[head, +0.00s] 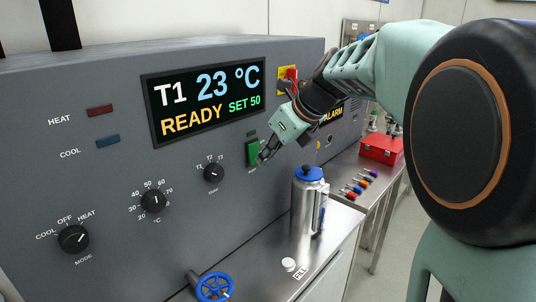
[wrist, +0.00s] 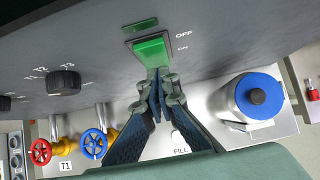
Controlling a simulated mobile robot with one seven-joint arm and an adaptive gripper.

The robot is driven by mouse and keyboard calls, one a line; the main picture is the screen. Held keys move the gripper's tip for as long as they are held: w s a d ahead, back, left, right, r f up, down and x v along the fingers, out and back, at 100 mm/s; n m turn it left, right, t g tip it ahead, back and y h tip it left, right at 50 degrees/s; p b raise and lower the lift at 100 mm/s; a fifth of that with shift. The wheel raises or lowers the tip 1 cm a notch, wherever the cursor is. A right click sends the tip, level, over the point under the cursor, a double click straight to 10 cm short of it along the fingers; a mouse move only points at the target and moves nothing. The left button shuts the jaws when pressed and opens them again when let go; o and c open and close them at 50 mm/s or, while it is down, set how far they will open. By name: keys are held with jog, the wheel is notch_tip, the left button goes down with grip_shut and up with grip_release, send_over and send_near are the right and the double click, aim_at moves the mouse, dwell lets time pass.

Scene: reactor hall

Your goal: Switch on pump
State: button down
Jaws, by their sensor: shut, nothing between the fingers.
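The green rocker switch (head: 252,152) is on the grey panel below the display; it also shows in the wrist view (wrist: 151,50), with OFF and ON printed beside it. A small dark green indicator (wrist: 140,25) sits above it. My gripper (head: 263,157) is shut and empty, its fingertips at the switch's lower edge, also in the wrist view (wrist: 159,76). I cannot tell whether they touch it. The lettering under the switch is mostly hidden in the head view. The display (head: 209,100) reads T1, 23 °C, READY, SET 50.
A steel vessel with a blue lid (head: 309,174) stands on the bench below my gripper. Left of the switch are a tank knob (head: 214,172), a temperature knob (head: 153,201) and a mode knob (head: 74,239). A blue valve wheel (head: 214,287) is at the front. A red-and-yellow switch (head: 288,78) is behind my gripper.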

jog(key=shift+w+a+p, duration=0.15)
jog(key=shift+a+p, duration=0.05)
jog(key=shift+p, duration=0.3)
jog(key=shift+w+a+f, duration=0.1)
jog(key=shift+f, duration=0.05)
jog(key=shift+r+p, duration=0.95)
jog(key=shift+p, duration=0.05)
